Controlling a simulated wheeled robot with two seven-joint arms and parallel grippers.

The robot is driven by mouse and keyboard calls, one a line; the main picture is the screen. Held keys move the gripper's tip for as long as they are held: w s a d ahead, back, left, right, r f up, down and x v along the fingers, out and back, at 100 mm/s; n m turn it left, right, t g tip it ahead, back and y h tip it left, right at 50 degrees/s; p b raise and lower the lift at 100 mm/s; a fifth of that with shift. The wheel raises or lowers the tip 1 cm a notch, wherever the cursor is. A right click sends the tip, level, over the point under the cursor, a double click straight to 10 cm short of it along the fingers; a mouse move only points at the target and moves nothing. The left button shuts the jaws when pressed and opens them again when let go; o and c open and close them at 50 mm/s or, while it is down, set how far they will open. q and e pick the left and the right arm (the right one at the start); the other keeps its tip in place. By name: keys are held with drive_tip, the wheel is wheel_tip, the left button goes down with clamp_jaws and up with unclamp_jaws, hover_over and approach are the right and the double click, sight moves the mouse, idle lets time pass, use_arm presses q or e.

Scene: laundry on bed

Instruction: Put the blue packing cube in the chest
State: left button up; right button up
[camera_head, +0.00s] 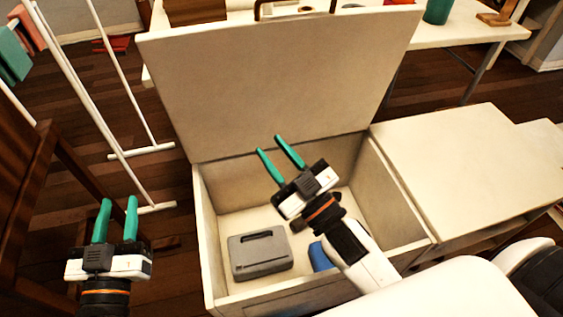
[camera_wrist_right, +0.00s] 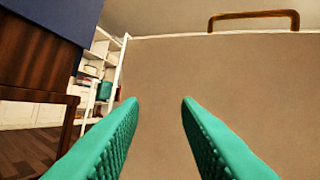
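The white chest (camera_head: 205,240) stands open in the head view, its lid (camera_head: 280,90) raised at the back. A blue object (camera_head: 320,257), likely the blue packing cube, lies on the chest floor near the front, partly hidden behind my right arm. My right gripper (camera_head: 268,144) is over the chest, in front of the raised lid, open and empty. In the right wrist view its green fingers (camera_wrist_right: 160,103) are apart with only the lid behind them. My left gripper (camera_head: 119,199) is left of the chest, open and empty.
A grey case (camera_head: 260,253) lies inside the chest at the left. A white cabinet (camera_head: 465,165) adjoins the chest on the right. A white rack (camera_head: 95,110) and brown wooden furniture (camera_head: 25,200) stand at the left. A white table (camera_head: 440,25) is behind the lid.

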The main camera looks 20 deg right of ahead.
drive_tip(key=shift+s+d+f+m+g+h, duration=0.1)
drive_tip(key=shift+s+f+m+g+h, duration=0.35)
drive_tip(key=shift+m+h, duration=0.3)
drive_tip(key=shift+s+d+f+m+g+h, duration=0.1)
drive_tip(key=shift+s+f+m+g+h, duration=0.15)
drive_tip(key=shift+m+g+h, duration=0.45)
drive_tip(key=shift+s, duration=0.1)
